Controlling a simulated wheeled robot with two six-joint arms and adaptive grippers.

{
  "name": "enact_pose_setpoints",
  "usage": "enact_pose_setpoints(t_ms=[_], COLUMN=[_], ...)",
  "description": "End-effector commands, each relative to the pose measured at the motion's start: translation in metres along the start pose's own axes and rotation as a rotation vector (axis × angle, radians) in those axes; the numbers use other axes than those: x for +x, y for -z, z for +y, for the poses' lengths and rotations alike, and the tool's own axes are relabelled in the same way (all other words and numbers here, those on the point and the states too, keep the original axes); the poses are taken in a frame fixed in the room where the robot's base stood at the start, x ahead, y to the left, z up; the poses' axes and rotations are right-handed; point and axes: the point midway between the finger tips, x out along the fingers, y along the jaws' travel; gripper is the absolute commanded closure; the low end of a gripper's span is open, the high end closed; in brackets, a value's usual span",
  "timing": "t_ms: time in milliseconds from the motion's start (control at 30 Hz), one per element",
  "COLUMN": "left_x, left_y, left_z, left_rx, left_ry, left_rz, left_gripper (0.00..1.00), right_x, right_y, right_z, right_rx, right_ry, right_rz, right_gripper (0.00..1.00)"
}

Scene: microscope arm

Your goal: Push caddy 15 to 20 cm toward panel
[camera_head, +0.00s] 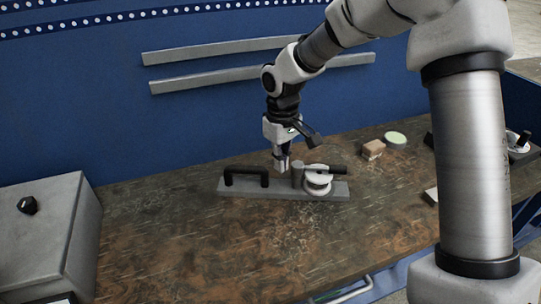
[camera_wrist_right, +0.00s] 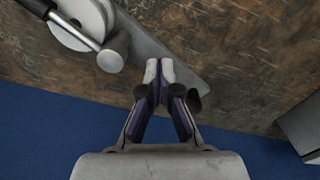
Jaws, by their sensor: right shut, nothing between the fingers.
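The caddy is a long grey bar (camera_head: 290,190) lying on the brown table, with a black handle (camera_head: 246,175) at its left end. A white round part with a dark-gripped lever (camera_head: 318,181) and a short grey post stand on its right half. My right gripper (camera_head: 282,168) points down, shut and empty, at the caddy's far side between the handle and the post. In the right wrist view my closed fingertips (camera_wrist_right: 159,70) overlap the grey bar (camera_wrist_right: 172,62); I cannot tell if they touch it. The blue panel (camera_head: 210,120) rises behind the table. My left gripper is not in view.
A grey box with a black knob (camera_head: 45,230) stands at the table's left. A brown block (camera_head: 374,149) and a green-topped round piece (camera_head: 395,138) lie at the back right. Two grey rails (camera_head: 265,74) run along the panel.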

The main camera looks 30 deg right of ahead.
Motion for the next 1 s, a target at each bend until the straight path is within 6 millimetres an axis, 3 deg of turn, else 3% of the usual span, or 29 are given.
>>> enact_pose_setpoints(t_ms=[467, 533, 700, 1000], left_x=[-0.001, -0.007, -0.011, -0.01], left_y=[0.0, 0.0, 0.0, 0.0], left_z=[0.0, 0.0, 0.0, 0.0], left_rx=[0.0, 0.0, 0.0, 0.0], left_ry=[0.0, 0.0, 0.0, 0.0], left_rz=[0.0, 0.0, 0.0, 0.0], left_gripper=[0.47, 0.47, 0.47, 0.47], right_x=[0.098, 0.092, 0.093, 0.094], right_y=[-0.001, 0.017, 0.037, 0.041], right_z=[-0.001, 0.0, 0.0, 0.0], right_rx=[0.004, 0.005, 0.005, 0.005], right_ry=[0.003, -0.002, 0.0, 0.002], right_rz=[-0.003, 0.003, 0.003, 0.003], right_gripper=[1.0, 1.0, 1.0, 1.0])
